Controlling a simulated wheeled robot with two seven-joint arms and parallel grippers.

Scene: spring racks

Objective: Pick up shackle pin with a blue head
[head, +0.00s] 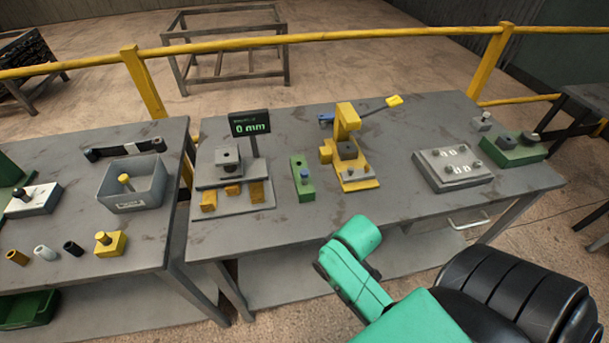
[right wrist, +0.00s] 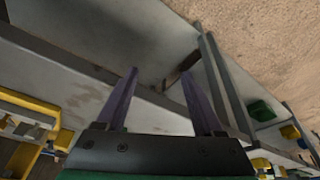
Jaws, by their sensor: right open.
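Another blue piece (head: 326,118) sits at the left of the yellow press (head: 347,155). My right gripper (right wrist: 163,75) is open and empty in the right wrist view, its two dark fingers spread with a table edge and shelf behind them. It does not show in the head view, where only my green right arm is seen at the front. My left gripper is not in view.
A display reading 0 mm (head: 250,125) stands behind a grey fixture left of the green block. A grey plate with pins (head: 452,170) lies at the right. The left table carries a grey bin (head: 132,193) and several loose sleeves. The right table's front edge is mostly clear.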

